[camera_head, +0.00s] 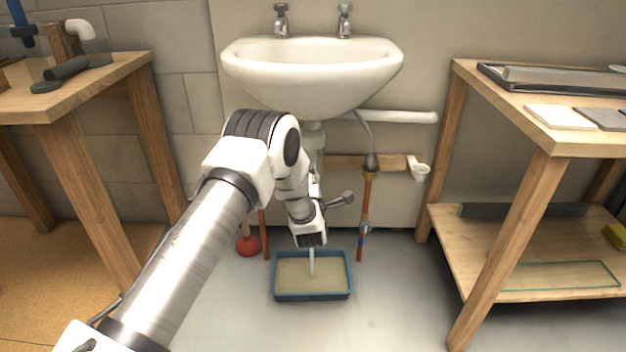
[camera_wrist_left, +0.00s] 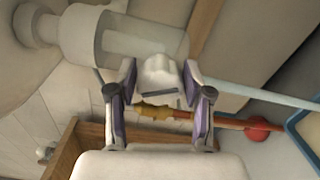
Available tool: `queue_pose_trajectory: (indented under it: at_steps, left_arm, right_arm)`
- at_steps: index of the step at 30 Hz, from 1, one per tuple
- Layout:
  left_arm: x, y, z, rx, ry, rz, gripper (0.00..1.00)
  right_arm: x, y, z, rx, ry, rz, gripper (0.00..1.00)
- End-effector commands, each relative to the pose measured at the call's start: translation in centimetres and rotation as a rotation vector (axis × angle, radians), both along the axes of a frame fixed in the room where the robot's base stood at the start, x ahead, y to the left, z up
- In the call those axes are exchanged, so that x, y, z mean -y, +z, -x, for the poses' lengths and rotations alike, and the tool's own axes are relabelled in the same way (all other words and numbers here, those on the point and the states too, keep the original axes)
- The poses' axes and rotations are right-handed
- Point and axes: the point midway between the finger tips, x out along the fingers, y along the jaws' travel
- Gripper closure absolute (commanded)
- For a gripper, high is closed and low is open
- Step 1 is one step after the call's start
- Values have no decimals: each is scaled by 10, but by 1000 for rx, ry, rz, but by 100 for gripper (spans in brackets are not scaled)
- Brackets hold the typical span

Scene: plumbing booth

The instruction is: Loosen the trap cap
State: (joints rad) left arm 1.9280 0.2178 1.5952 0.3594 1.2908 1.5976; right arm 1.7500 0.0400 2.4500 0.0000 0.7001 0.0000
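The white trap cap (camera_wrist_left: 158,76) sits between the two fingers of my left gripper (camera_wrist_left: 160,82) in the left wrist view. The fingertips appear to press on it from both sides. Beside it is the pale, translucent trap body (camera_wrist_left: 110,38); I cannot tell whether the cap is still seated on it. A thin pale stream (camera_wrist_left: 265,95) runs from near the cap towards the blue-rimmed tray (camera_wrist_left: 300,125). In the head view my left gripper (camera_head: 310,239) is below the sink above the tray (camera_head: 311,297), and my arm hides the cap. My right gripper is out of view.
The white sink (camera_head: 312,70) hangs on the wall above my arm. Copper-coloured pipes (camera_head: 366,205) and a red plunger (camera_head: 248,246) stand near the tray. Wooden benches stand left (camera_head: 120,75) and right (camera_head: 555,143). The floor before the tray is clear.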

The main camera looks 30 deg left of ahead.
Motion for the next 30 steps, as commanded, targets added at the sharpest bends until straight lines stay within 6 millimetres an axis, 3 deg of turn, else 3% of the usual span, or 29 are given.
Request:
queue_pose_trajectory:
  at_steps: [13, 24, 30]
  left_arm:
    - [5, -1, 7, -1, -1, 0, 30]
    - [50, 0, 81, -4, -3, -1, 30]
    - [63, 0, 102, -2, -1, -1, 30]
  right_arm:
    - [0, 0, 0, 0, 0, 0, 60]
    - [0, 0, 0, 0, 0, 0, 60]
    - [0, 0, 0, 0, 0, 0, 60]
